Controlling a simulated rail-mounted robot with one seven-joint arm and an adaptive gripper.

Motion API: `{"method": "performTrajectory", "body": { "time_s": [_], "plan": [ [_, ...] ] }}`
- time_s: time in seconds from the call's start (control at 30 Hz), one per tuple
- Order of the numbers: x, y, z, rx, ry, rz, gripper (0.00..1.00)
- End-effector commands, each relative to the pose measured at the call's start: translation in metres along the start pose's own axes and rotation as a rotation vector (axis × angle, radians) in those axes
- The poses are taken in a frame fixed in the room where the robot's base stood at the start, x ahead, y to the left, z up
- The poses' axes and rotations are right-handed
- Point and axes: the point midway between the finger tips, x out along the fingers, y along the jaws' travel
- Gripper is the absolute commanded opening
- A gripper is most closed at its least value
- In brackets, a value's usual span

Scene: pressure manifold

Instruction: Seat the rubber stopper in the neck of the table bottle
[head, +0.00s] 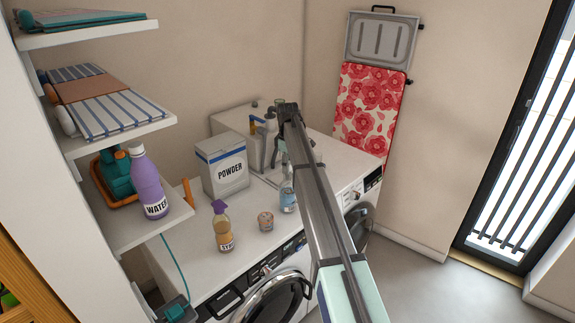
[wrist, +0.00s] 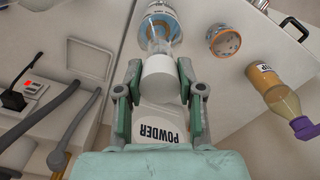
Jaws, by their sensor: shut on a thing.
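The rubber stopper (wrist: 160,84) is a pale grey-white cylinder between the fingertips in the wrist view. My gripper (wrist: 160,76) is shut on it, one teal finger on each side. The table bottle (head: 288,196) is clear with a blue label and stands upright on the white worktop in the head view. The bottle also shows in the wrist view (wrist: 164,22), with its clear neck running toward the stopper. The stopper's far end overlaps the neck in the picture; I cannot tell whether they touch. In the head view my arm hides most of the gripper and the stopper.
The powder box (head: 224,168) stands left of the bottle. A small round tub (head: 265,221) and an amber bottle with a purple cap (head: 223,228) stand nearer the front. Grey pipes (wrist: 60,112) lie at the left in the wrist view. The front worktop has bare patches.

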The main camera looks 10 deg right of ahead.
Motion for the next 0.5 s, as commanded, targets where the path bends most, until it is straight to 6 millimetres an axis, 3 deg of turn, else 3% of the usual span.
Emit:
{"method": "performTrajectory", "body": {
  "time_s": [0.37,0.4,0.47,0.5],
  "plan": [
    [0.0089,-0.0002,0.0001,0.000,0.000,0.000,0.17],
    [0.0086,-0.0001,0.0001,0.000,0.000,0.000,0.45],
    [0.0083,-0.0001,0.0000,0.000,0.000,0.000,0.66],
    [0.0083,-0.0001,0.0001,0.000,0.000,0.000,0.67]
  ]
}}
